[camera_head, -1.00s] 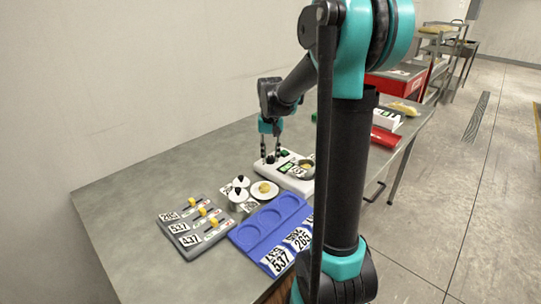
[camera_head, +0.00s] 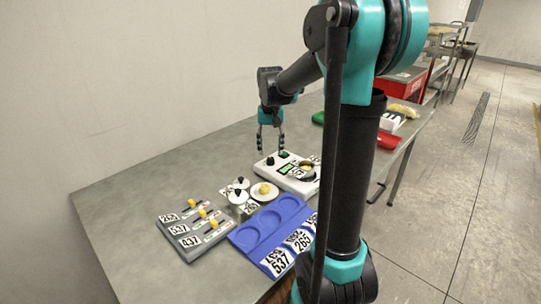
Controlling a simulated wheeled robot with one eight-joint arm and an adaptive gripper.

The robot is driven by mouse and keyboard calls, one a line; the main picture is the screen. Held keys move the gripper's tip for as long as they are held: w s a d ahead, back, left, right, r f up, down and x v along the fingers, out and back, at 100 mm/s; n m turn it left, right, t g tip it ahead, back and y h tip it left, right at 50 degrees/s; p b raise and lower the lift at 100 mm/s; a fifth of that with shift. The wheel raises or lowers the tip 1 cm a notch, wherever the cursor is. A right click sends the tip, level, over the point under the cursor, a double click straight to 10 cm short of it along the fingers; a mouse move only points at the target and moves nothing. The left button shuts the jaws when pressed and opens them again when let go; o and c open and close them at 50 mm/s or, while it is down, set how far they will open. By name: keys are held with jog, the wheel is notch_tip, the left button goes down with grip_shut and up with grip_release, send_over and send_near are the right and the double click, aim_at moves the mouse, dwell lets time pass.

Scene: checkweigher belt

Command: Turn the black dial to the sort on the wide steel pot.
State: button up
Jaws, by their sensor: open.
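The black dial (camera_head: 270,160) sits at the back left of a white checkweigher unit (camera_head: 283,181). My gripper (camera_head: 270,151) hangs pointing down just above the dial, fingers spread and empty, apart from it as far as I can see. Steel pots with pale lids and black knobs (camera_head: 238,196) stand left of the unit, with number cards beside them. A round steel vessel (camera_head: 308,168) is on the unit, partly behind my arm, with a card reading about 537 (camera_head: 297,174) in front. I cannot tell for sure which vessel is the wide pot. The dial's pointer is too small to read.
The unit has a green display (camera_head: 287,169) and a green button (camera_head: 284,155). Bare table lies at left.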

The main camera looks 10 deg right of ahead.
aim_at(271, 158)
notch_tip(271, 158, up, 8)
jog(key=shift+r, duration=0.15)
dwell(0.4)
